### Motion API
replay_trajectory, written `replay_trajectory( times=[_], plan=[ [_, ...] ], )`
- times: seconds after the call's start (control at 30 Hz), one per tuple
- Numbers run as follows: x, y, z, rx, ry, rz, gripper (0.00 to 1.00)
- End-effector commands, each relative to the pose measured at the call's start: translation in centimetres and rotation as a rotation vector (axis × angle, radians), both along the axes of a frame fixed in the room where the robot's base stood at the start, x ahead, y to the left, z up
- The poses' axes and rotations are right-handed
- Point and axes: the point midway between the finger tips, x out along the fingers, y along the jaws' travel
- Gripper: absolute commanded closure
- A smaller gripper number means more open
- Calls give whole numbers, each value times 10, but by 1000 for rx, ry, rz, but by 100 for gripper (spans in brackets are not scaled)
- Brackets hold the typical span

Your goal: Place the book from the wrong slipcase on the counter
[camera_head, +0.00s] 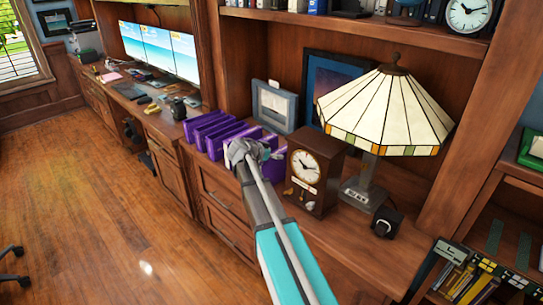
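Several purple slipcases (208,126) stand in a row on the wooden counter (418,212), left of a mantel clock. I cannot make out which one differs or single out a separate book. My gripper (246,150) is at the right end of the row, in front of the nearest purple case, and overlaps it in the picture. My arm hides part of that case and of the counter's front edge. The fingers are too small and foreshortened to tell whether they are open, touching or holding something.
A wooden mantel clock (312,168) stands right of my gripper. A stained-glass lamp (388,110) and a small black alarm clock (387,222) are farther right. Picture frames (273,106) lean behind. Monitors (160,50) stand at the far left. Open wood floor (110,210) lies at left.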

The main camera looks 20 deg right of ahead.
Motion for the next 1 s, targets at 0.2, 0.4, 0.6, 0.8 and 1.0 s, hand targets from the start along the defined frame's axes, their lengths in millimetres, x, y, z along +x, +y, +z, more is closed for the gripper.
replay_trajectory(
  times=[0.2, 0.4, 0.6, 0.8, 1.0],
  plan=[
    [0, 0, 0, 0, 0, 0, 15],
    [0, 0, 1, 0, 0, 0, 15],
    [-2, 7, 8, 0, 0, 1, 15],
    [-10, 27, 21, 0, 0, 1, 15],
    [-19, 54, 38, 0, 1, 3, 15]
  ],
)
